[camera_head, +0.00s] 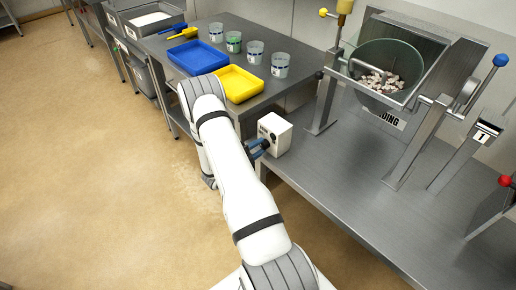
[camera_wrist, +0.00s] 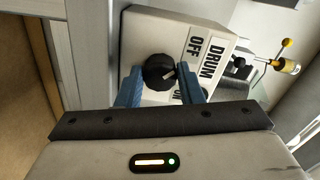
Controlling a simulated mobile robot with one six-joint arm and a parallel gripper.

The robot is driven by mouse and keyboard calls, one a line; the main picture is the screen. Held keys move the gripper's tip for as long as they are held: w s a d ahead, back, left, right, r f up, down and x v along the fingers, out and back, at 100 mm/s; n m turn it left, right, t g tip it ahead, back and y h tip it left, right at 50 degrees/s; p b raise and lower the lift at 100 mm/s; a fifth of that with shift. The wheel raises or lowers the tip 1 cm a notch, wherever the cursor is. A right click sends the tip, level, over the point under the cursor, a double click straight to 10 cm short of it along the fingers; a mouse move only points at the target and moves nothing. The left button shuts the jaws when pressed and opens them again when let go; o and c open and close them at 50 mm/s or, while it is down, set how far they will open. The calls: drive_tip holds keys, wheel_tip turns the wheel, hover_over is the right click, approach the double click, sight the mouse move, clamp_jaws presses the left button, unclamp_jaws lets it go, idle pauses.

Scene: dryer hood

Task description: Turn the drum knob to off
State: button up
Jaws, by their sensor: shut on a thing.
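The drum knob (camera_wrist: 158,72) is a round black knob with a pale pointer line, on the front of a white control box (camera_head: 276,132). In the wrist view the box (camera_wrist: 205,22) carries a DRUM label, with OFF on one side and ON on the other. The pointer slants up and to the right in that view; I cannot tell which label it lines up with. My gripper (camera_wrist: 160,88) has its blue fingers on both sides of the knob, shut on it. In the head view my gripper (camera_head: 257,149) is at the box's left face, and the knob is mostly hidden there.
The box stands on a steel bench (camera_head: 350,190). A drum (camera_head: 388,68) with pale pieces inside is mounted behind it. A second table holds a blue tray (camera_head: 197,57), a yellow tray (camera_head: 240,84) and several cups. Blue, red and yellow knobs on levers stick out around the drum.

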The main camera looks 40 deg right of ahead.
drive_tip(key=o, duration=1)
drive_tip(key=shift+c, duration=0.2)
drive_tip(key=a+b, duration=0.1)
drive_tip(key=a, duration=0.6)
drive_tip(key=shift+s+a, duration=0.25)
drive_tip(key=shift+a, duration=0.15)
